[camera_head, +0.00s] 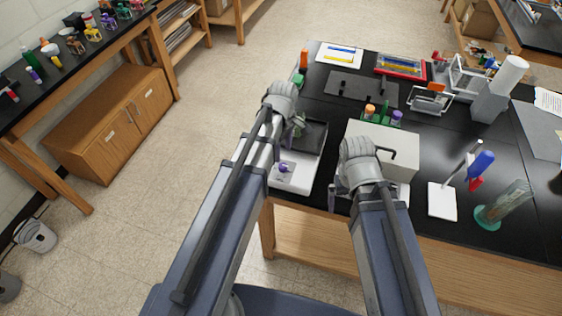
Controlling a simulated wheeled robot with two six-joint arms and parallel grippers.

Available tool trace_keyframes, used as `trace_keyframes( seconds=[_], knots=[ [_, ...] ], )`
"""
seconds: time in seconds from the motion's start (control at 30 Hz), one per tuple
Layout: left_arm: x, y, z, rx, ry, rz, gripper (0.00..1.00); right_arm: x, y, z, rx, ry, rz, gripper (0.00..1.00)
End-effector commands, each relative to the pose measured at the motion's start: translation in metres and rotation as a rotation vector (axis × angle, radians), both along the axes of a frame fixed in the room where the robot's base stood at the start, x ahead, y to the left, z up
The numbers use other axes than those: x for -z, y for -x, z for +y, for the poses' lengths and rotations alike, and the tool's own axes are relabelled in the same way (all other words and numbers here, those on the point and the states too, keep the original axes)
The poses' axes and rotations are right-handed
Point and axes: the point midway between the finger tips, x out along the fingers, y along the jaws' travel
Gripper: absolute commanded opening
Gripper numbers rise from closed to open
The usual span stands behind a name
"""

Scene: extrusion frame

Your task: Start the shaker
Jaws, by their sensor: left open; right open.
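A low white device with a dark tray top (314,136) stands at the table's near left edge and looks like the shaker. A small purple knob or button (284,168) sits on its white front panel. My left gripper (298,126) is over the dark tray and is open; its fingertips are partly hidden by the arm. My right gripper (339,192) is open, at the table's front edge to the right of the device, mostly hidden behind its wrist. I cannot tell whether either gripper touches anything.
A white box (400,152) stands right of the device, with orange- and purple-capped tubes (370,111) by its back edge.

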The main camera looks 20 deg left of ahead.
Motion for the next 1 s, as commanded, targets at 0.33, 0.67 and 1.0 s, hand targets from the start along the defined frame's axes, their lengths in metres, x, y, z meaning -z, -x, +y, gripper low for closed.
trace_keyframes(
  seconds=[0.33, 0.67, 1.0],
  knots=[
    [0.032, 0.0, 0.0, 0.001, -0.002, -0.002, 0.69, 0.032, 0.0, 0.0, -0.006, 0.001, 0.0, 1.0],
    [0.072, 0.0, 0.001, 0.002, -0.002, -0.002, 0.69, 0.072, 0.0, 0.0, -0.006, 0.001, 0.0, 1.0],
    [0.076, 0.0, 0.001, 0.002, -0.002, -0.002, 0.69, 0.076, 0.0, 0.0, -0.005, 0.001, 0.0, 1.0]
  ],
)
